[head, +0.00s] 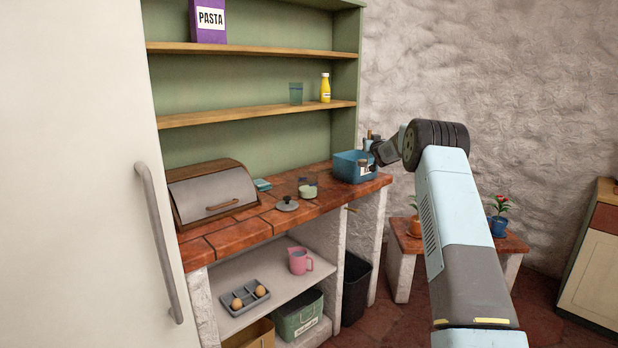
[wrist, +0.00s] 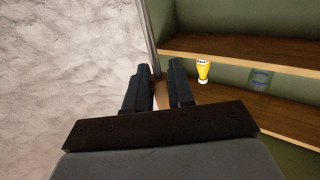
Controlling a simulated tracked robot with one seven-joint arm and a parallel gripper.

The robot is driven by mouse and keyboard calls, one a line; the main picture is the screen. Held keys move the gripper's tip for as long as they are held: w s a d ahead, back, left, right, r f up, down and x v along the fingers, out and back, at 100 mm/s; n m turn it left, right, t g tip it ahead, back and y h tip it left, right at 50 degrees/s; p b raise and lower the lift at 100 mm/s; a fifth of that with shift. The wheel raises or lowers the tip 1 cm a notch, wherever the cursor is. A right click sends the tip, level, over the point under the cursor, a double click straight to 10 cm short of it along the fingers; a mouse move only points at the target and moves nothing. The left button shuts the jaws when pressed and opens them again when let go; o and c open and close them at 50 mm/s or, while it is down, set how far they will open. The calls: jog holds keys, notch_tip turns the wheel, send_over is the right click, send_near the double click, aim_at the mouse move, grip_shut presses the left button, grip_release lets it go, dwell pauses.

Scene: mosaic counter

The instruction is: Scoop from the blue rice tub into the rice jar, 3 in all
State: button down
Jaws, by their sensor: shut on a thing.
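The blue tub (head: 343,168) stands at the right end of the tiled counter, with a pale label on its side. My gripper (head: 371,145) is at the tub's right rim, partly hidden by my arm. In the wrist view my gripper (wrist: 158,82) is shut on the scoop (wrist: 148,38), of which a metal shaft and a brown handle show. The scoop's bowl is out of sight, and I cannot tell whether it holds rice. The clear rice jar (head: 308,190) stands left of the tub with pale contents low inside. A grey lid (head: 287,204) lies left of the jar.
A bread box (head: 210,192) and a small teal item (head: 262,185) stand farther left on the counter. Shelves above hold a glass (head: 296,93), a yellow bottle (head: 325,88) and a pasta box (head: 208,20). Clear tile lies in front of the tub.

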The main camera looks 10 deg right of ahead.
jog(key=s+a+f, duration=0.5)
jog(key=s+f, duration=0.5)
jog(key=s, duration=0.4)
jog(key=s+a+f, duration=0.6)
jog(key=s+f, duration=0.5)
jog(key=s, duration=0.2)
jog(key=s+a+f, duration=0.5)
jog(key=s+f, duration=0.5)
jog(key=s, duration=0.4)
jog(key=shift+s+a+f, duration=0.3)
jog(key=shift+r, duration=0.1)
